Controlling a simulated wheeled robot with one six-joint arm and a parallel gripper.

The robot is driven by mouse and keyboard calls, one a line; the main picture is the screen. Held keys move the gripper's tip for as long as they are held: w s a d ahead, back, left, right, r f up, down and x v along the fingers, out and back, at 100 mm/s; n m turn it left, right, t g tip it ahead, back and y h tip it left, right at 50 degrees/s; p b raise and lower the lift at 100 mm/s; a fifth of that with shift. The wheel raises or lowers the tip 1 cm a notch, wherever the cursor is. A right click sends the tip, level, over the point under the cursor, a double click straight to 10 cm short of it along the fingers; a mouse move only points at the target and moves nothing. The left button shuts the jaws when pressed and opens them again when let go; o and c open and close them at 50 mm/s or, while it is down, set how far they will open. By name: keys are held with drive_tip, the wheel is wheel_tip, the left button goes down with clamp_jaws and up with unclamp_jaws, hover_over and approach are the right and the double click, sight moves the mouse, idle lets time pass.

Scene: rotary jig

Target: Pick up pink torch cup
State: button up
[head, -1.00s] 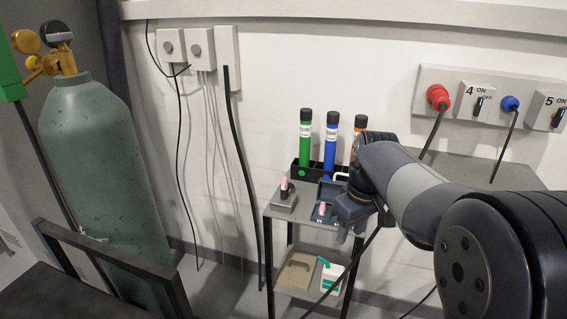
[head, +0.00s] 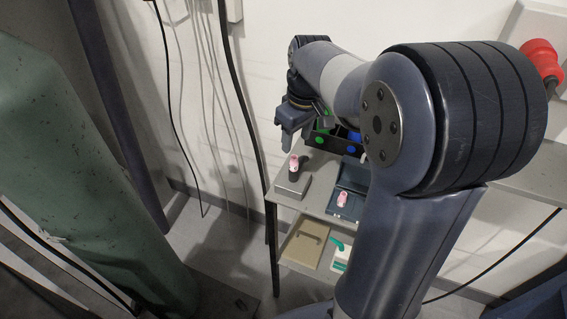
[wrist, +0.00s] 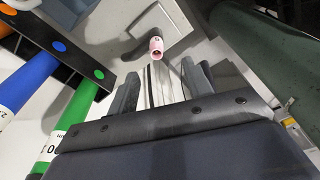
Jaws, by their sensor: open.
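A pink torch cup (head: 294,161) sits on a dark upright piece on a grey block (head: 292,186), at the left of the small table. In the wrist view the pink cup (wrist: 156,46) shows just beyond the fingertips, with its open end facing the camera. A second pink cup (head: 343,197) lies in an open blue case (head: 352,178) to the right. My gripper (head: 293,140) is above the left cup in the head view. In the wrist view my gripper (wrist: 168,75) is open and empty, its fingers pointing toward the cup without touching it.
A black rack (head: 316,138) with green, blue and orange tubes stands close behind; the green tube (wrist: 84,118) is near my gripper at left. A large green gas cylinder (head: 80,150) stands far left. A black cable (head: 240,100) hangs along the wall.

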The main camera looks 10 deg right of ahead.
sight(295, 157)
drive_tip(key=f, duration=0.2)
drive_tip(key=shift+a+f, duration=0.2)
drive_tip(key=shift+f, duration=0.15)
drive_tip(key=shift+w+d+f+p, duration=0.1)
drive_tip(key=shift+w+f+p, duration=0.15)
drive_tip(key=shift+f, duration=0.75)
drive_tip(key=shift+w+a+f+p, duration=0.1)
drive_tip(key=shift+w+f+p, duration=0.1)
drive_tip(key=shift+f, duration=0.8)
drive_tip(key=shift+w+d+f+p, duration=0.15)
drive_tip(key=shift+f+p, duration=0.1)
drive_tip(key=shift+f, duration=0.75)
drive_tip(key=shift+c, duration=0.2)
clamp_jaws()
